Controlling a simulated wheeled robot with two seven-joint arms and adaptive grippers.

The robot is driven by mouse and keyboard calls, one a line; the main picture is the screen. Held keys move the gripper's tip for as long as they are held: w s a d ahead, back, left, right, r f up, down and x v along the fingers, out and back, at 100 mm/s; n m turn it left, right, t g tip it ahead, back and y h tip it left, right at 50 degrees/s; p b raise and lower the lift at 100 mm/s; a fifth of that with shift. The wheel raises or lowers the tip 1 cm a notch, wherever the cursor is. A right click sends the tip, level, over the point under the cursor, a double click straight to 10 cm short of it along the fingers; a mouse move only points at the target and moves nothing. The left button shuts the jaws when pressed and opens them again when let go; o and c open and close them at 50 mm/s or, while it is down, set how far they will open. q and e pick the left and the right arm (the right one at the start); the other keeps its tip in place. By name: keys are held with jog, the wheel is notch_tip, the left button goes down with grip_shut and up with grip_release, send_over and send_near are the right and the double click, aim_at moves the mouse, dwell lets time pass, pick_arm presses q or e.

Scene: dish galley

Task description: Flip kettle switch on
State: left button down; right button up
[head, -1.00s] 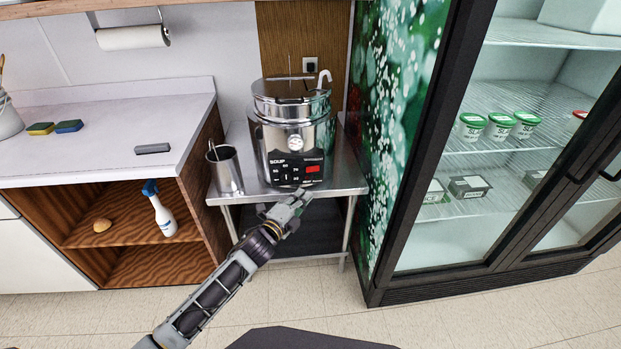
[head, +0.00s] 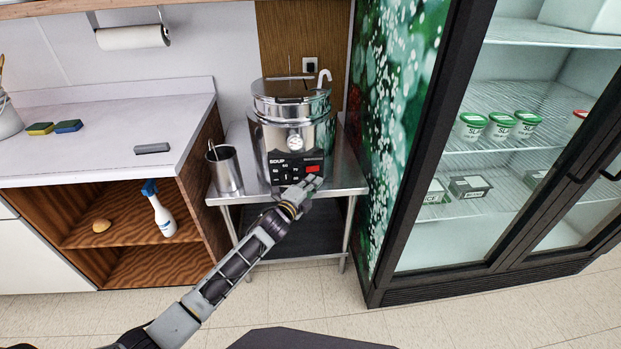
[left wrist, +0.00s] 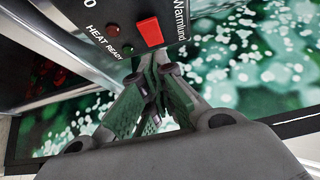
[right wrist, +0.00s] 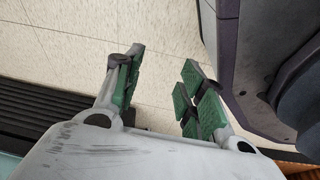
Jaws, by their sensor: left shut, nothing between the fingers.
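The soup kettle (head: 294,120) is a round steel pot with a lid and a black control panel (head: 283,165) on its front, standing on a steel table. The red switch (head: 313,169) sits at the right of the panel. It also shows in the left wrist view as a red rectangle (left wrist: 149,32) beside the "HEAT READY" lamps. My left gripper (head: 314,183) is shut and empty, its tips just below the red switch. Whether they touch the panel I cannot tell. My right gripper (right wrist: 160,80) is open and empty above the floor, seen only in the right wrist view.
A steel cup (head: 225,170) with utensils stands left of the kettle on the steel table (head: 347,172). A glass-door fridge (head: 480,150) with a green side panel is close on the right. A white counter (head: 100,130) is on the left.

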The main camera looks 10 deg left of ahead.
aim_at(318, 168)
pick_arm(q)
jog(key=shift+w+a, duration=0.35)
jog(key=shift+w, duration=0.3)
jog(key=shift+w+a, duration=0.3)
jog(key=shift+w, duration=0.35)
pick_arm(e)
jog(key=shift+w+a+r, duration=0.15)
jog(key=shift+a, duration=0.1)
jog(key=shift+d, duration=0.15)
pick_arm(q)
jog(key=shift+w, duration=0.1)
pick_arm(e)
jog(key=shift+d, duration=0.4)
pick_arm(q)
jog(key=shift+r+h, duration=0.1)
jog(key=shift+h, duration=0.2)
pick_arm(e)
jog(key=shift+s, duration=0.3)
